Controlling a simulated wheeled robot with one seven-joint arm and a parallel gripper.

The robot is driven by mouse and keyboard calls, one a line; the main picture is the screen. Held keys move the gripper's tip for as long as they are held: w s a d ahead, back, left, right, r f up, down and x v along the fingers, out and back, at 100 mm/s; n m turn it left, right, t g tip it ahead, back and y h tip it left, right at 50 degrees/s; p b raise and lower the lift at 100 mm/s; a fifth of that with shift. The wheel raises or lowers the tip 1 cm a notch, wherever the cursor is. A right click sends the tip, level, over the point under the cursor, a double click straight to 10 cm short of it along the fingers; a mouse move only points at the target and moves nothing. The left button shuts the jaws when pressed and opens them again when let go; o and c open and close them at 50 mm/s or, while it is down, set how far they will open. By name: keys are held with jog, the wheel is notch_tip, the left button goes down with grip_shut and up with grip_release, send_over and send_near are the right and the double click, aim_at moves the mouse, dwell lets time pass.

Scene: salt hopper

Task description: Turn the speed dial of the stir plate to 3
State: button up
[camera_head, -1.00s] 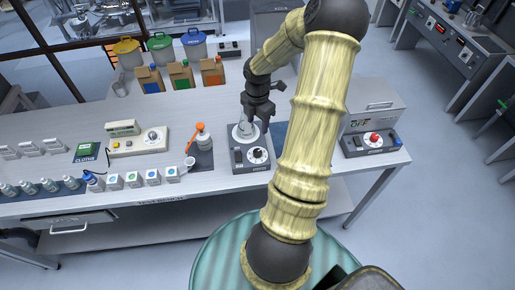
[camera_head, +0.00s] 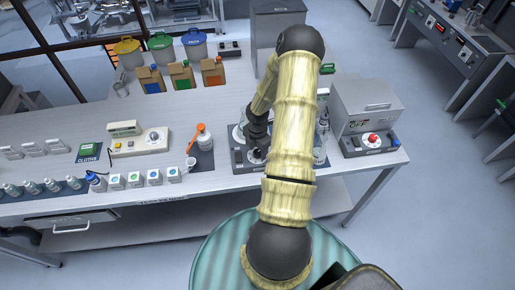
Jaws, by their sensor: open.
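The stir plate (camera_head: 240,168) is a dark grey box at the front edge of the bench, with a light round top and clear glassware on it (camera_head: 239,133). My gripper (camera_head: 257,155) is dark and points down over the right part of the stir plate's front panel, where the speed dial is. It is open. The fingers and my arm hide most of the dial, so its setting and any contact cannot be told.
Clear glassware (camera_head: 320,150) stands right of my arm. A grey box-shaped device (camera_head: 367,110) with a red knob is at the right end. Bare bench lies behind the orange-capped bottle.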

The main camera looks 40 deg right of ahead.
jog(key=c, duration=1)
